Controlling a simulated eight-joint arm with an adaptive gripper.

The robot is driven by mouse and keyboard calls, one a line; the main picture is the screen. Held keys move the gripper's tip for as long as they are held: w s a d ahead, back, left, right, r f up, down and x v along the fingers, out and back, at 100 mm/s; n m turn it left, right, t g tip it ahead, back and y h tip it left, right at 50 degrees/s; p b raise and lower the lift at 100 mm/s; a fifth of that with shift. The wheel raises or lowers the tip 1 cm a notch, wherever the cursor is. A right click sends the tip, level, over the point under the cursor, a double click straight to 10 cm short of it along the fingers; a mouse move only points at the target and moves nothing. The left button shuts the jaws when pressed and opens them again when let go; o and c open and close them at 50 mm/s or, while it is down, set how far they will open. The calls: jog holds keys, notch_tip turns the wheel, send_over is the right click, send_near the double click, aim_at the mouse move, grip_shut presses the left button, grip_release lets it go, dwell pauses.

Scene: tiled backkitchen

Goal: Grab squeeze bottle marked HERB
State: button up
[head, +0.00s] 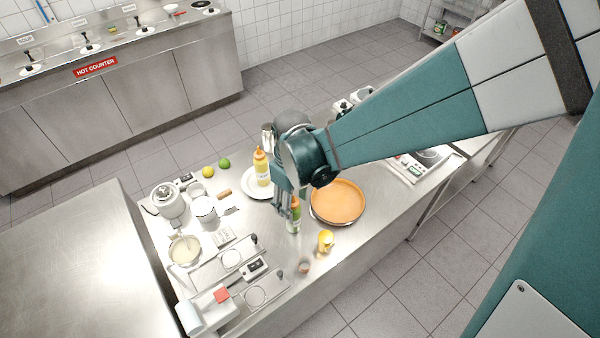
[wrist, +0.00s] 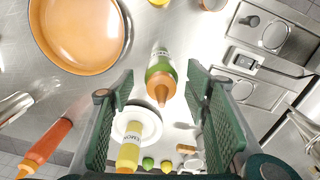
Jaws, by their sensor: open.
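A green squeeze bottle (head: 295,227) with an orange nozzle stands on the steel table under my gripper (head: 287,204). In the wrist view the green bottle (wrist: 159,69) appears between the two open green fingers of my gripper (wrist: 155,84), its nozzle pointing toward the camera. Its pale label is turned and too small to read for certain. The fingers are apart from it on both sides, with nothing clamped. In the head view my gripper hides part of the bottle.
A yellow bottle (head: 262,172) stands on a white plate (head: 250,192) behind my gripper. A round orange pan (head: 337,203) lies close on the right. A red-orange bottle (wrist: 47,145) shows at the left of the wrist view. A yellow cup-like item (head: 325,240) stands near the front edge.

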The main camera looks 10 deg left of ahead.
jog(key=shift+f, duration=0.15)
send_over(294, 227)
jog(key=w, duration=0.3)
jog(key=shift+s+a+f, duration=0.15)
jog(key=shift+f, duration=1.1)
jog(key=shift+s+a+f, duration=0.1)
jog(key=shift+f, duration=1.1)
jog(key=c, duration=1.1)
